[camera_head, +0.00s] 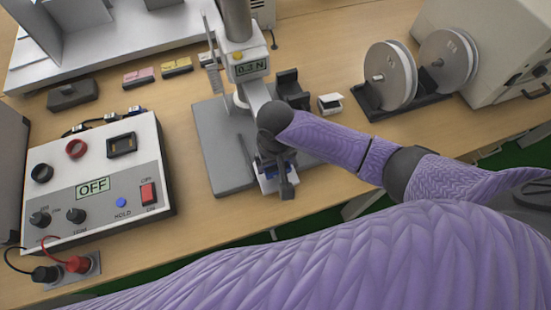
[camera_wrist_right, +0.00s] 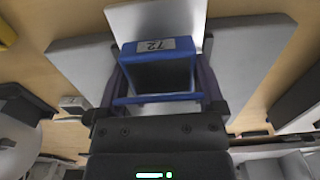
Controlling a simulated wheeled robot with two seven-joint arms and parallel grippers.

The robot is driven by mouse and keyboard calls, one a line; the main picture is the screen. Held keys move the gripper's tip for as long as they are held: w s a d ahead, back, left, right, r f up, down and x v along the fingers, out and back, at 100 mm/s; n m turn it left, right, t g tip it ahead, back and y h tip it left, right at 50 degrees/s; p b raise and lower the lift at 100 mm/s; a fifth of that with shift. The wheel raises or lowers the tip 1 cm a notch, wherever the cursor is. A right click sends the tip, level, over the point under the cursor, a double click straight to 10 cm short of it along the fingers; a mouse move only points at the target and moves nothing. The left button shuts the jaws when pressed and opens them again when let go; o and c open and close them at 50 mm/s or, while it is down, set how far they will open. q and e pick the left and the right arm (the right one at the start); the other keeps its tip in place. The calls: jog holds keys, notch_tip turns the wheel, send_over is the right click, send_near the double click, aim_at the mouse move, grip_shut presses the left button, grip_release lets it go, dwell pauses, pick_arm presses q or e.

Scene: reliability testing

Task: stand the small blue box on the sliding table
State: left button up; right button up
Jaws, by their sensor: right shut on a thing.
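The small blue box (camera_head: 269,171) is mostly hidden under my right gripper (camera_head: 276,178) in the head view. In the right wrist view the blue box (camera_wrist_right: 157,47) has a pale label with "72" upside down and a dark front face. The right gripper (camera_wrist_right: 163,78) is shut on it, one finger at each side. A pale plate, which looks like the sliding table (camera_wrist_right: 150,16), lies behind or beneath the box; it shows a little in the head view (camera_head: 289,182). I cannot tell whether box and plate touch. My left gripper is not in view.
A test stand with a display reading "0.2 N" (camera_head: 251,68) rises just behind the gripper from a grey base (camera_head: 213,135). A control panel marked "OFF" (camera_head: 85,180) stands left. Two spools (camera_head: 390,75) stand right. Bare wood (camera_head: 190,225) lies between panel and table edge.

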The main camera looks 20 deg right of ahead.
jog(key=shift+f, duration=0.4)
jog(key=o, duration=1)
jog(key=shift+c, duration=0.2)
notch_tip(320, 180, up, 13)
jog(key=p, duration=0.5)
jog(key=shift+f, duration=0.1)
jog(key=shift+r, duration=0.25)
